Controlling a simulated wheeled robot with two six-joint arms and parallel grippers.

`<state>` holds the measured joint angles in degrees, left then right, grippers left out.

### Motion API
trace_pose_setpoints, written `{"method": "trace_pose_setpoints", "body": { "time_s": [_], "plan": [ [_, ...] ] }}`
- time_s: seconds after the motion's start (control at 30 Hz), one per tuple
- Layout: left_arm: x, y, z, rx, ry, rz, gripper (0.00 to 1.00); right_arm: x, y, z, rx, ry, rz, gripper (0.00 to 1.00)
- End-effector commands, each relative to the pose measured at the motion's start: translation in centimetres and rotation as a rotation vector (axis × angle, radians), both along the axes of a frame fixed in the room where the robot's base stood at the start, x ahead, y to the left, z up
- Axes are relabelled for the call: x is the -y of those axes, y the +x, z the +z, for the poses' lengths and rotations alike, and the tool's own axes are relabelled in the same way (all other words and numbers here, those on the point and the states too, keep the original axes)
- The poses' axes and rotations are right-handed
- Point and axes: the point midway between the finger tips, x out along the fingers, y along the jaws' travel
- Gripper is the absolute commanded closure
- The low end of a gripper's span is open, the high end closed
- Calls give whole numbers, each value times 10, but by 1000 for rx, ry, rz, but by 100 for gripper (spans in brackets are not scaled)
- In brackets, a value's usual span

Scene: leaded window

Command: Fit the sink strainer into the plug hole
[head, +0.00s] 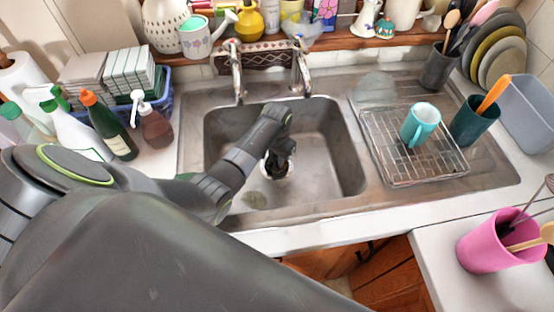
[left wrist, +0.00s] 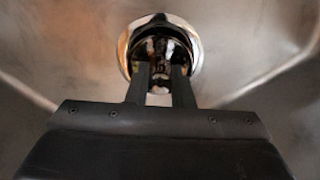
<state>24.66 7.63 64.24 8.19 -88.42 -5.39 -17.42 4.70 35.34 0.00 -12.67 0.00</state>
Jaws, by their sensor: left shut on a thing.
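The steel sink (head: 335,140) lies in the middle of the head view. My left arm reaches down into its bowl, and my left gripper (head: 279,163) is low over the bottom. In the left wrist view, my left gripper (left wrist: 160,88) is shut on a small part in the middle of a shiny round metal piece, which looks like the sink strainer (left wrist: 191,42). Its bright rim also shows under the fingers in the head view (head: 276,176). The plug hole cannot be told apart from it, so I cannot tell whether the strainer is seated. My right gripper is not in view.
A tap (head: 237,72) stands behind the bowl. On the right are a wire rack (head: 390,165) with a teal mug (head: 420,124) and a teal cup (head: 473,122). Bottles (head: 108,125) stand left of the sink. A pink pot (head: 488,243) stands at the front right.

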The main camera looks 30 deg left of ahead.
Motion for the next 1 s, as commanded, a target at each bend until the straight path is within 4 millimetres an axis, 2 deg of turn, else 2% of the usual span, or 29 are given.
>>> {"method": "trace_pose_setpoints", "body": {
  "time_s": [0.17, 0.57, 0.6, 0.73, 1.0],
  "plan": [
    [0, 0, -17, 1, 1, -1, 100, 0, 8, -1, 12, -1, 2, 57],
    [0, 0, -22, 1, 0, -1, 100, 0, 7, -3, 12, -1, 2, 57],
    [0, 0, -21, 1, 0, -1, 76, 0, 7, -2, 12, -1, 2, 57],
    [0, 0, -21, 1, 0, -1, 59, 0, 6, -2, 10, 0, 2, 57],
    [0, 0, -20, 1, 0, -1, 58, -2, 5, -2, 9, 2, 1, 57]
  ]
}}
